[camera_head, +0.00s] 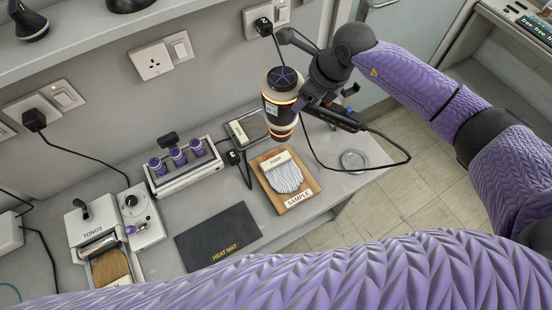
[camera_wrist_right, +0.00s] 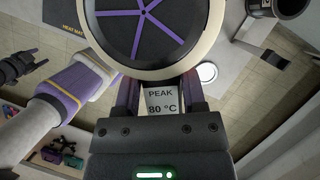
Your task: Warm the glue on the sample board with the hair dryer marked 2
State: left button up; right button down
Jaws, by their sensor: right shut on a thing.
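My right gripper (camera_head: 318,88) is shut on a hair dryer (camera_head: 281,84), a dark cylinder with cream bands and orange glowing rings. The dryer hangs nozzle-down above the back edge of the sample board (camera_head: 309,189), apart from it. Its purple-spoked round end fills the top of the right wrist view (camera_wrist_right: 143,20), above a "PEAK 80 °C" label (camera_wrist_right: 161,102). The wooden board carries a pale, streaked patch (camera_head: 284,177) and a SAMPLE label. A plug marked 2 (camera_head: 264,27) is in the wall socket. My left gripper (camera_wrist_right: 18,66) shows small at the left of the wrist view; its opening is unclear.
A black heat mat (camera_head: 218,237) lies left of the board. A black cable loops over the right, near a round dish (camera_head: 354,160).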

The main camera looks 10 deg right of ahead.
jog(key=shift+w+a, duration=0.2)
jog(key=shift+a, duration=0.5)
jog(key=shift+d, duration=0.15)
jog(key=shift+s+d, duration=0.25)
jog(key=shift+d, duration=0.9)
jog(key=shift+r, duration=0.1)
